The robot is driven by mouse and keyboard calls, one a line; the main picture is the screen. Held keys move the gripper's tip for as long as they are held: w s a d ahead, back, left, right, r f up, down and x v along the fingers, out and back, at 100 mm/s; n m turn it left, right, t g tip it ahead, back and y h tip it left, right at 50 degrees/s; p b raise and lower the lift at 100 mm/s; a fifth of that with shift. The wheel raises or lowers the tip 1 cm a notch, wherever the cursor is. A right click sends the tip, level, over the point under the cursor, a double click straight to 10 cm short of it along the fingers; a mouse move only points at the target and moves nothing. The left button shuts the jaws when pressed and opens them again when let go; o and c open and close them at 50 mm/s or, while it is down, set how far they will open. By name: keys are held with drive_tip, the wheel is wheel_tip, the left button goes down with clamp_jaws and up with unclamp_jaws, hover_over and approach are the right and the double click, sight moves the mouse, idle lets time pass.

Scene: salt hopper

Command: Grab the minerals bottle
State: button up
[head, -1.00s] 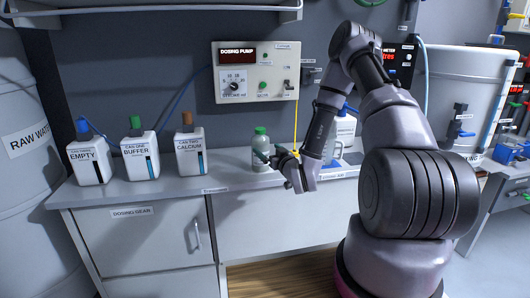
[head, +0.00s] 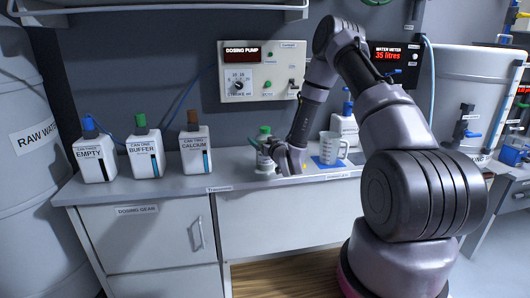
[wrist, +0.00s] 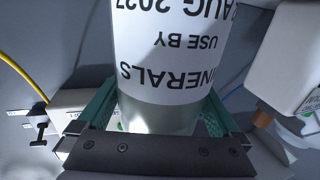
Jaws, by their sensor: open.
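The minerals bottle (head: 264,158) stands upright on the counter below the dosing pump, with a green cap and a pale body. In the wrist view the bottle (wrist: 170,60) fills the middle, its white label reading MINERALS upside down. My gripper (head: 262,148) is at the bottle in the head view. In the wrist view my gripper (wrist: 160,115) is open, with one green finger on each side of the bottle's body. I cannot tell whether the fingers touch it.
White cans marked EMPTY (head: 95,158), BUFFER (head: 145,158) and CALCIUM (head: 193,155) stand to the left on the counter (head: 225,182). A clear jug (head: 331,147) stands to the right. The dosing pump (head: 262,72) is on the wall behind.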

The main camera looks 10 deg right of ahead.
clamp_jaws()
drive_tip(key=shift+r, duration=0.1)
